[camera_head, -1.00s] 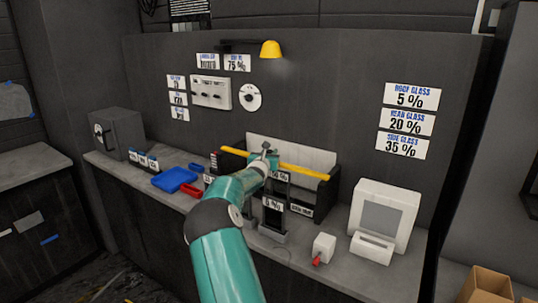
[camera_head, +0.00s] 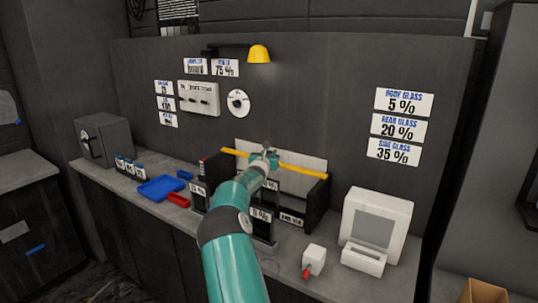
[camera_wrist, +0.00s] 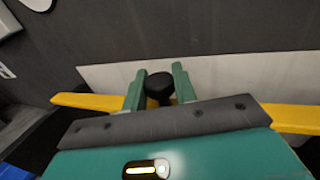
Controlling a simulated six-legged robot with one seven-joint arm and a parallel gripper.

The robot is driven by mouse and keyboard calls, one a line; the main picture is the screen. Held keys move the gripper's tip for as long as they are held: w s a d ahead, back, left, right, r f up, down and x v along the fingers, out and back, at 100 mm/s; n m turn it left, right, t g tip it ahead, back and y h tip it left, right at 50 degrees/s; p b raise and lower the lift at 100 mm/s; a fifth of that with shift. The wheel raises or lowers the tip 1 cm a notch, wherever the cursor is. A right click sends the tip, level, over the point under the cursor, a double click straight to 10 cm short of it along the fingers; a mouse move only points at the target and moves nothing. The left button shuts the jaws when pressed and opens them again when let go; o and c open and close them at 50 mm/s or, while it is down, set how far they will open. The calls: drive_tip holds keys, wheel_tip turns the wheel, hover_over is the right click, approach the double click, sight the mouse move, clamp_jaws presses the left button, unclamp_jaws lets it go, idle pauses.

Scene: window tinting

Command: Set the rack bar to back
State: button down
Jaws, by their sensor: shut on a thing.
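The rack bar (camera_head: 300,170) is a long yellow bar spanning the dark rack (camera_head: 317,202) on the counter, close in front of the rack's pale back panel (camera_head: 243,144). In the wrist view the bar (camera_wrist: 85,101) runs across on both sides of my gripper. My gripper (camera_head: 267,155) is at the middle of the bar. In the wrist view its two green fingers (camera_wrist: 158,82) stand either side of a black knob (camera_wrist: 159,89) at the bar and are shut on it. The bar's middle is hidden by the gripper.
Black stands with percentage labels (camera_head: 261,216) stand in front of the rack, partly behind my arm. A blue tray (camera_head: 161,188) and a red tray (camera_head: 178,200) lie to the left. A white box with a red tip (camera_head: 314,259) and a white device (camera_head: 376,230) stand right.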

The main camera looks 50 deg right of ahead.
drive_tip(key=shift+s+d+r, duration=0.1)
drive_tip(key=c, duration=1.1)
unclamp_jaws()
drive_tip(key=shift+c, duration=0.2)
drive_tip(key=v, duration=1.4)
